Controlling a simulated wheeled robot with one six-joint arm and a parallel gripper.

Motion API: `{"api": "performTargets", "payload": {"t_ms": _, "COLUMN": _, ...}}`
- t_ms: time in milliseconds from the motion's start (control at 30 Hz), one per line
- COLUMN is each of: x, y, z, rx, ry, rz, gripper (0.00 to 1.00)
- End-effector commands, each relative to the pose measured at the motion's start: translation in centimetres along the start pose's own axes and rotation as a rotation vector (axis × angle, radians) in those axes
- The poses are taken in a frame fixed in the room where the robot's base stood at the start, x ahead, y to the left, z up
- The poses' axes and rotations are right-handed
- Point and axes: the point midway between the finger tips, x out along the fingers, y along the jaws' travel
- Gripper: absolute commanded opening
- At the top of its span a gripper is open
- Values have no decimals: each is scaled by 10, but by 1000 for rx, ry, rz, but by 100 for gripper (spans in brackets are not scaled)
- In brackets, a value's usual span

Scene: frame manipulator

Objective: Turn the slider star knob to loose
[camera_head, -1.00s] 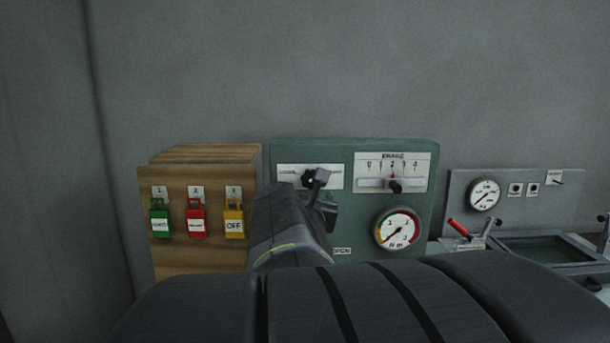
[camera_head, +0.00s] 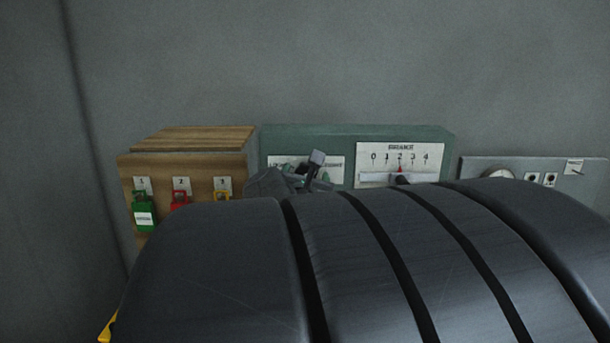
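The green panel (camera_head: 352,133) stands against the grey wall and carries a small white label plate (camera_head: 333,162) at its upper left, its lettering too small to read surely. A dark knob shape (camera_head: 302,169) shows in front of this plate, mostly covered by my gripper (camera_head: 308,172). My gripper is right at the plate, with one grey finger sticking up. Whether it touches or grips the knob cannot be told. To the right is a scale plate (camera_head: 400,150) marked 0 to 4, with a red pointer (camera_head: 400,169) near 2 and a dark slider knob (camera_head: 401,179) below.
A wooden box (camera_head: 190,140) with green (camera_head: 144,214), red (camera_head: 180,198) and yellow (camera_head: 222,194) padlocks stands to the left. A grey panel (camera_head: 530,163) with buttons is at right. My own arm fills the lower foreground and hides the panel's lower part.

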Motion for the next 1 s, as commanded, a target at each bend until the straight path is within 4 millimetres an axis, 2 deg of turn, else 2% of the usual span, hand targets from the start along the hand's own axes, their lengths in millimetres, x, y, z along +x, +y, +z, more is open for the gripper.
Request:
{"api": "performTargets", "payload": {"t_ms": 33, "x": 0, "y": 0, "z": 0, "rx": 0, "ry": 0, "rz": 0, "gripper": 56}}
{"api": "performTargets", "payload": {"t_ms": 200, "x": 0, "y": 0, "z": 0, "rx": 0, "ry": 0, "rz": 0, "gripper": 23}}
{"api": "performTargets", "payload": {"t_ms": 567, "x": 0, "y": 0, "z": 0, "rx": -48, "ry": -5, "rz": 1, "gripper": 23}}
{"api": "performTargets", "payload": {"t_ms": 767, "x": 0, "y": 1, "z": -1, "rx": -166, "ry": -15, "rz": 4, "gripper": 23}}
{"api": "performTargets", "payload": {"t_ms": 1000, "x": 0, "y": 1, "z": -2, "rx": -382, "ry": -30, "rz": 6, "gripper": 23}}
